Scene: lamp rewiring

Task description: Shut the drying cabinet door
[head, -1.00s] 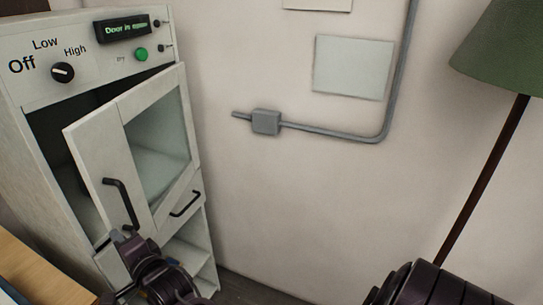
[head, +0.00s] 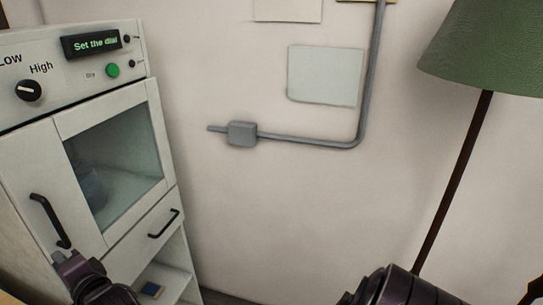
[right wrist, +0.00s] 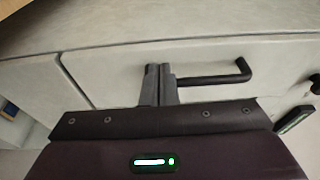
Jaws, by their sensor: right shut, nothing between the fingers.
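The white drying cabinet door (head: 31,162), with its glass window, sits flush in the cabinet front, shut. Its black bar handle (head: 49,220) is at the door's left side; it also shows in the right wrist view (right wrist: 215,79). My right gripper (head: 57,257) is just below the handle, in front of the door. In the right wrist view its fingers (right wrist: 158,70) are shut together and empty, beside the handle's end. I cannot tell whether they touch the door. A dark rounded thing (head: 90,188) shows dimly behind the glass. My left gripper is not in view.
The cabinet's panel has a dial (head: 28,90), a green button (head: 112,70) and a display (head: 91,43) reading "Set the dial". Below are a drawer handle (head: 163,223) and an open shelf with a blue item (head: 152,289). A green lamp shade (head: 490,50) stands right.

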